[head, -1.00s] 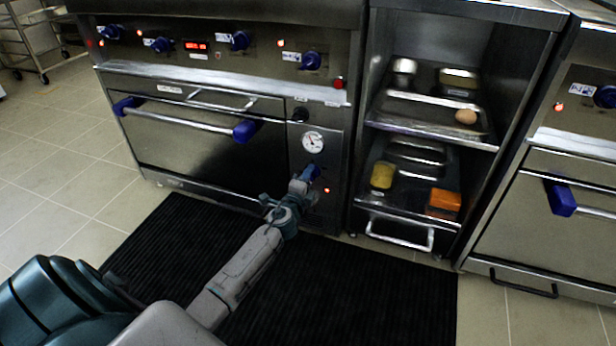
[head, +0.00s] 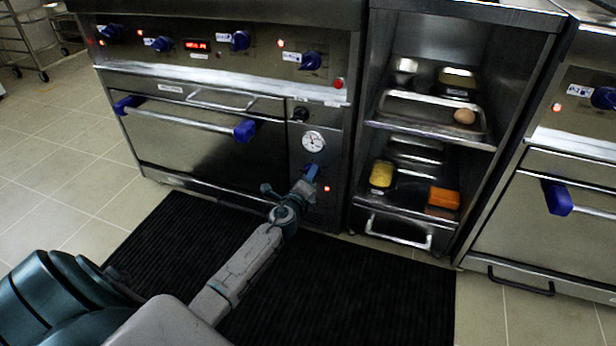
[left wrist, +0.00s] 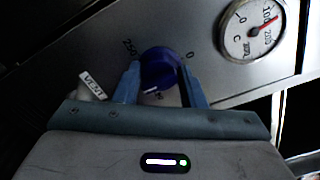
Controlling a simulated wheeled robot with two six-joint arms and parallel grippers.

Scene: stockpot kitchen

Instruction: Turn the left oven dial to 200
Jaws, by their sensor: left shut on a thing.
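The left oven dial is a round blue knob (left wrist: 160,68) on the steel panel of the left oven, below a round white temperature gauge (head: 313,141). In the left wrist view, the panel shows "250" at the knob's upper left and "0" at its right. A pale mark shows low on the knob; the 200 mark is not visible. My left gripper (head: 310,175) is shut on the knob, with one blue finger on each side of it in the left wrist view (left wrist: 161,82). In the head view the gripper mostly hides the knob. My right gripper is not in view.
A red lamp (head: 327,188) glows right of the dial. The oven door handle (head: 185,118) with blue ends is to the left. Open shelves (head: 480,143) with trays, a yellow block and an orange block stand to the right. A black mat (head: 330,290) covers the floor in front.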

